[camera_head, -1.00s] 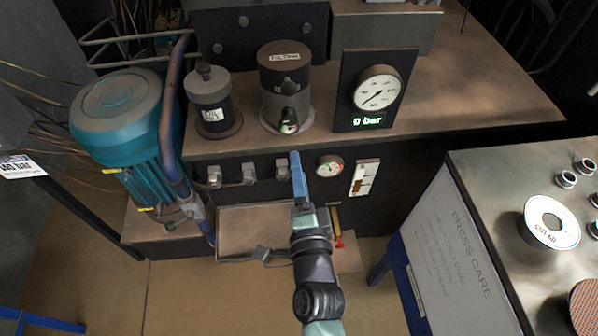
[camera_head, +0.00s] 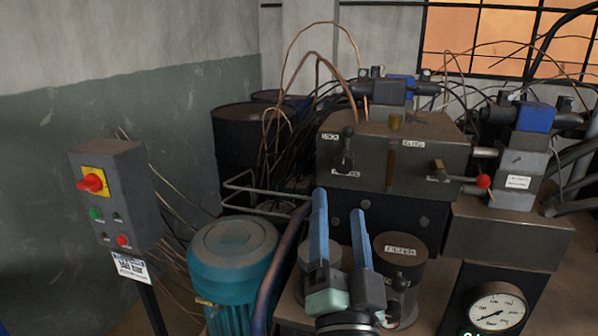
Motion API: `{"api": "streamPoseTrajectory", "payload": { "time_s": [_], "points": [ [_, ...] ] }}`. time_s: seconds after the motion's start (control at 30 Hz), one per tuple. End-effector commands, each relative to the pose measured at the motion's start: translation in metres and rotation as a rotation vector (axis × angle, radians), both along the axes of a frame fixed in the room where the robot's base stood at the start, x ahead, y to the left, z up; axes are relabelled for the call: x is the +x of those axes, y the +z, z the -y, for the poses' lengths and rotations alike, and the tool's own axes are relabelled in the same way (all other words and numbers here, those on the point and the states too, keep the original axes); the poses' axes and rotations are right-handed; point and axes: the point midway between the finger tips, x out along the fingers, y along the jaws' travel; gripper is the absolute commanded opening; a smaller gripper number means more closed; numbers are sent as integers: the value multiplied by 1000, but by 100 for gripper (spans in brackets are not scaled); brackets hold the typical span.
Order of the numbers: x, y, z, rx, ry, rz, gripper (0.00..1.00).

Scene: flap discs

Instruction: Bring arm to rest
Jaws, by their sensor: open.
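My gripper (camera_head: 340,222) is at the lower middle of the head view, with its two blue fingers pointing up and spread apart. It is open, and nothing shows between the fingers. The fingers stand in front of the dark cylinder labelled FILTER (camera_head: 401,250) and a second dark cylinder beside it, and partly hide them. I cannot tell whether the gripper touches anything. The rest of my arm runs out of the bottom of the picture.
A teal motor (camera_head: 235,270) stands left of my gripper. A control box (camera_head: 112,195) with a red knob is further left. A valve block (camera_head: 395,150) with levers stands behind, with a red-knobbed lever (camera_head: 483,181) at right. A pressure gauge (camera_head: 497,312) is at lower right.

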Motion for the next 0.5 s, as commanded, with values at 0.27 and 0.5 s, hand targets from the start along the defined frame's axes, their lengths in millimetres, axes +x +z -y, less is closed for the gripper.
{"api": "streamPoseTrajectory", "payload": {
  "time_s": [0.27, 0.5],
  "points": [
    [-75, 183, -45, -431, -201, 277, 72],
    [-134, 280, -53, -591, -376, 385, 72]
  ]
}}
